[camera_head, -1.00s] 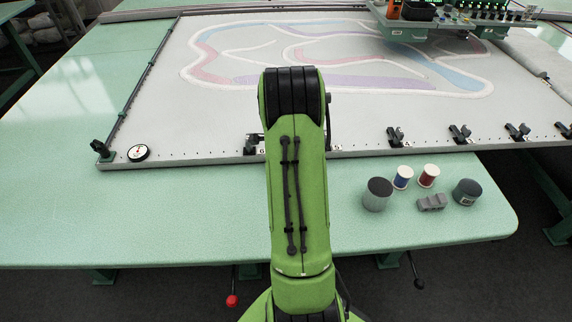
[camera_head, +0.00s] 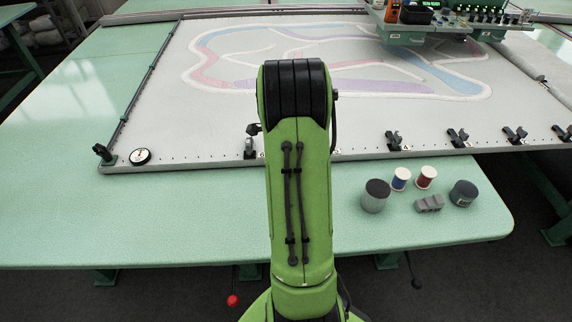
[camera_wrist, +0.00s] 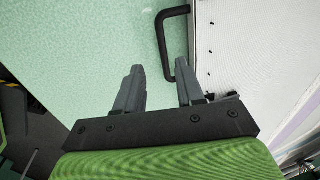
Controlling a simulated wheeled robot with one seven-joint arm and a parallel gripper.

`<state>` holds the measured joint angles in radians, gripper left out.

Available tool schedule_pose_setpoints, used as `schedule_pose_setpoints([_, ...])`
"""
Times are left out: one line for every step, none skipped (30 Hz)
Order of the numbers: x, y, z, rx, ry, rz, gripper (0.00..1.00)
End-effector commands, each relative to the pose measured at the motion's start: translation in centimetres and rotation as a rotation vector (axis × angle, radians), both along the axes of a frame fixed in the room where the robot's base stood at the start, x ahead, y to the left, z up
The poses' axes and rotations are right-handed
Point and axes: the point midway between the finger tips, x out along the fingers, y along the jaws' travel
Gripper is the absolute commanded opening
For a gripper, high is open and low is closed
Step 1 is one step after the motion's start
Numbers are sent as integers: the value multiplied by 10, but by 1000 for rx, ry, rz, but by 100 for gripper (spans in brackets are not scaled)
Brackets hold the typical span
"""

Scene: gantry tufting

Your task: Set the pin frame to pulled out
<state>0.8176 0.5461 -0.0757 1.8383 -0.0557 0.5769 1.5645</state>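The pin frame is a flat frame with a grey pin-studded rail (camera_head: 200,164), holding a white cloth with a coloured outline pattern, on the green table. In the wrist view the edge of its white cloth (camera_wrist: 245,45) fills the right side. A black U-shaped handle (camera_wrist: 163,45) sticks out from that edge over the green surface. My gripper (camera_wrist: 158,68) is open and empty. Its right fingertip is close to the handle's lower end; I cannot tell whether they touch. In the head view my arm hides the gripper, the handle and part of the front rail.
Several black clamps (camera_head: 457,137) line the front rail. A round dial (camera_head: 140,157) sits at its left corner. A tufting head (camera_head: 440,25) is at the back. The table's left (camera_head: 60,200) is clear.

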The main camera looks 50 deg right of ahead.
Motion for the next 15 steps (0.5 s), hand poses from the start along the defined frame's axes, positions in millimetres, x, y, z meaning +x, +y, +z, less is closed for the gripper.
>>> schedule_pose_setpoints([-1, 1, 20, -4, -3, 0, 38])
schedule_pose_setpoints([-3, 3, 28, -3, -3, 0, 38])
schedule_pose_setpoints([-4, 4, 40, -3, -3, 0, 38])
schedule_pose_setpoints([-5, 5, 48, -3, -3, 0, 38])
schedule_pose_setpoints([-6, 7, 55, -2, -2, 0, 38])
schedule_pose_setpoints([-7, 8, 64, -2, -2, 0, 38])
schedule_pose_setpoints([-8, 9, 71, -1, -1, 0, 38])
schedule_pose_setpoints([-9, 10, 76, -1, -1, 0, 38])
schedule_pose_setpoints([-10, 11, 82, 0, 0, 0, 38])
schedule_pose_setpoints([-10, 12, 86, 0, 0, 0, 38])
schedule_pose_setpoints([-11, 12, 89, 1, 1, 0, 38])
schedule_pose_setpoints([-11, 13, 92, 1, 1, 0, 38])
schedule_pose_setpoints([-11, 13, 93, 2, 2, 0, 38])
schedule_pose_setpoints([-12, 13, 94, 2, 2, 0, 38])
schedule_pose_setpoints([-12, 13, 94, 2, 2, 0, 38])
